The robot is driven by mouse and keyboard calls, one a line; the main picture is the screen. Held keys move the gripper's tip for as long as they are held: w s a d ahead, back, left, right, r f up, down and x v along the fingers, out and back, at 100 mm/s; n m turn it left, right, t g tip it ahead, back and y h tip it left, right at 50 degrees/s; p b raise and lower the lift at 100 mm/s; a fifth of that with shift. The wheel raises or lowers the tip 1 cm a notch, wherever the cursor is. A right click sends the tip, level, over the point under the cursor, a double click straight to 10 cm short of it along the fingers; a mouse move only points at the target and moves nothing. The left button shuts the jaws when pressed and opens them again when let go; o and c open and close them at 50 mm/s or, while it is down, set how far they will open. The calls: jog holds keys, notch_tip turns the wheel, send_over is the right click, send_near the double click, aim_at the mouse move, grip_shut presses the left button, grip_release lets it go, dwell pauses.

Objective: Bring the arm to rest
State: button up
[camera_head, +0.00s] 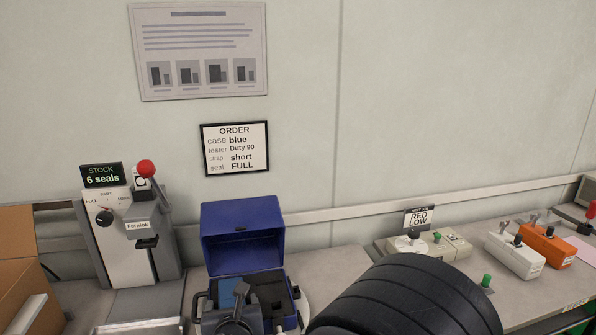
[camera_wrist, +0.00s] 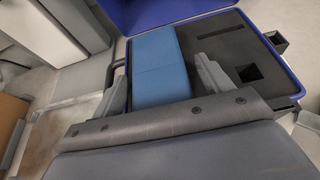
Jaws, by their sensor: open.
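My gripper (camera_wrist: 168,88) is open in the wrist view, its two grey fingers apart. A light blue block (camera_wrist: 160,66) lies between and beyond the fingers, inside the open blue case (camera_wrist: 294,78). I cannot tell whether either finger touches it. In the head view, my gripper (camera_head: 240,301) is over the front of the same case (camera_head: 242,240), whose lid stands up. My dark arm fills the lower middle and hides part of the bench.
A sealing machine (camera_head: 125,240) with a red-knobbed lever stands left of the case. A cardboard box (camera_head: 18,262) is at far left. White (camera_head: 514,255) and orange (camera_head: 546,245) testers stand at right. An order card (camera_head: 235,148) hangs on the wall.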

jog(key=shift+f+b, duration=0.15)
jog(key=shift+b, duration=0.3)
notch_tip(320, 180, up, 2)
jog(key=shift+s+r+p, duration=0.1)
jog(key=shift+r+p, duration=0.15)
jog(key=shift+p, duration=0.75)
jog(key=shift+f, duration=0.15)
